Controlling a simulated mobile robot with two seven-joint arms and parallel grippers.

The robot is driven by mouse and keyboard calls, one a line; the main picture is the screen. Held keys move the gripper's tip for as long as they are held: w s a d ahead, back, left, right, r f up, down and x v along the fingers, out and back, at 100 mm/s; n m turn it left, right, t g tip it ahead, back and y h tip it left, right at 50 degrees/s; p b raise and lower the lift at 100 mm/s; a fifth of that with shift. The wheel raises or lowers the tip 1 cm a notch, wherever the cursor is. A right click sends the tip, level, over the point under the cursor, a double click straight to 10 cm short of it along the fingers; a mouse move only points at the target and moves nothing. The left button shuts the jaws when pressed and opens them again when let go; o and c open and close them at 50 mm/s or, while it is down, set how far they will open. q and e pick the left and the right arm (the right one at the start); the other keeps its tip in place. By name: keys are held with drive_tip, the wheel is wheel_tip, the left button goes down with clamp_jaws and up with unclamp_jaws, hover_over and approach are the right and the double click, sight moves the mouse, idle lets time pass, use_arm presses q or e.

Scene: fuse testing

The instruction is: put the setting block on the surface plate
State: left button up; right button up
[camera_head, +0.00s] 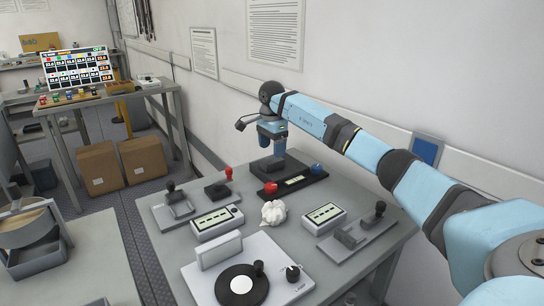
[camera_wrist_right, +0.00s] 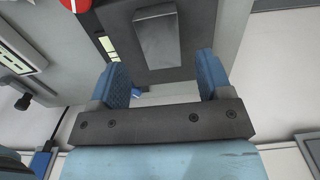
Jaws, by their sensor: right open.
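A dark grey block (camera_wrist_right: 156,38), which looks like the setting block, stands on a flat dark plate (camera_wrist_right: 204,22), apparently the surface plate, at the back of the grey workbench. In the head view the block (camera_head: 268,163) and plate (camera_head: 288,174) are partly covered by each other and the gripper. My right gripper (camera_head: 271,140) hangs just above the block, pointing down. In the right wrist view its blue fingers (camera_wrist_right: 162,76) are spread and empty, with the block beyond them and apart from them. My left gripper is not in view.
Grey testers (camera_head: 217,222), a crumpled white item (camera_head: 273,213), a disc unit (camera_head: 246,287) and small fixtures (camera_head: 357,236) crowd the bench (camera_head: 397,236). The wall stands close behind.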

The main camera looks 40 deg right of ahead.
sight(272, 160)
wheel_tip(272, 160, up, 7)
drive_tip(key=p, duration=0.1)
idle(0.6)
